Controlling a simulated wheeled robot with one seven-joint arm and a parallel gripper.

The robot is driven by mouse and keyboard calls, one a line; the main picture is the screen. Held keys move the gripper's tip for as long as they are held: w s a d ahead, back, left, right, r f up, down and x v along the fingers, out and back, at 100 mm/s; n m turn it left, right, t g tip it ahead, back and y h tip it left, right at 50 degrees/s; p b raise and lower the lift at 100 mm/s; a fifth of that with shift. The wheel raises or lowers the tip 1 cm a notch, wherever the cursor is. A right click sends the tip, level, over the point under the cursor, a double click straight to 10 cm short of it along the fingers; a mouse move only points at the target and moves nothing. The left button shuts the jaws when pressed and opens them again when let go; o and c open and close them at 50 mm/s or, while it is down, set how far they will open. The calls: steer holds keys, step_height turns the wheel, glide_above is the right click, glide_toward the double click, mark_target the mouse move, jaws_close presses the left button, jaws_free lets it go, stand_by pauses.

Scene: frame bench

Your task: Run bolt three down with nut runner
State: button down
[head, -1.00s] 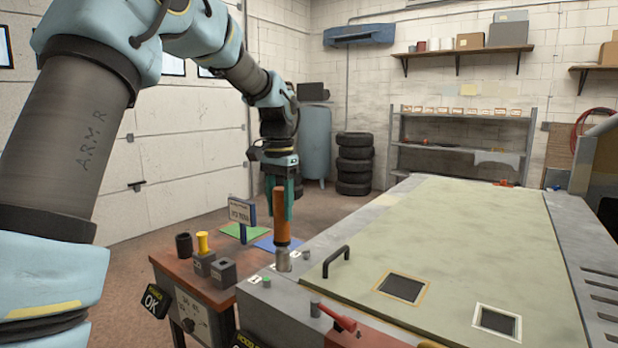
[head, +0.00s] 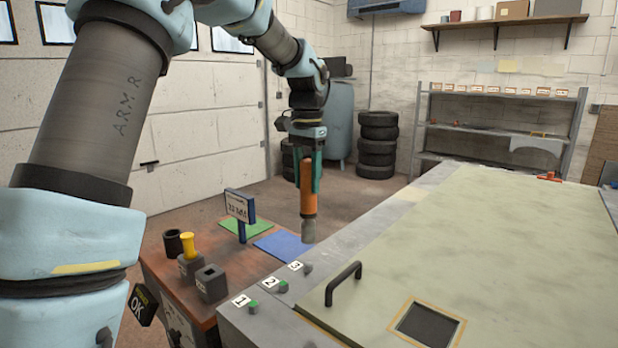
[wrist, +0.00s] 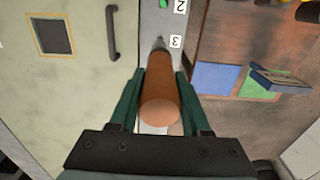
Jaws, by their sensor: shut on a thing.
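My gripper (head: 308,185) is shut on the nut runner (head: 309,200), an orange-brown cylinder with a grey socket at its lower end. It hangs upright in the air. Bolt three (head: 307,267), a grey stub beside the label 3, shows below the socket with a gap between them. Bolt one (head: 253,307) and bolt two (head: 283,286) have green on them, beside labels 1 and 2. In the wrist view the nut runner (wrist: 160,98) lies between the green fingers and its socket points near label 3, hiding most of bolt three.
A black handle (head: 343,284) stands on the pale panel (head: 440,240) right of the bolts. Left is a brown side table (head: 205,250) with sockets in holders, green and blue mats, and a small sign (head: 240,207). The air around the nut runner is clear.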

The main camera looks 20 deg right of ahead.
mark_target(307, 212)
steer(key=shift+r+p, duration=0.15)
steer(key=shift+p, duration=0.15)
steer(key=shift+f+b, duration=1.8)
steer(key=shift+f, duration=1.55)
steer(key=shift+p, duration=0.45)
steer(key=shift+f+b, duration=0.4)
steer(key=shift+f, duration=0.5)
steer(key=shift+f+p, duration=0.15)
steer(key=shift+p, duration=0.3)
stand_by(1.0)
steer(key=shift+r+p, duration=2.1)
steer(key=shift+r, duration=0.95)
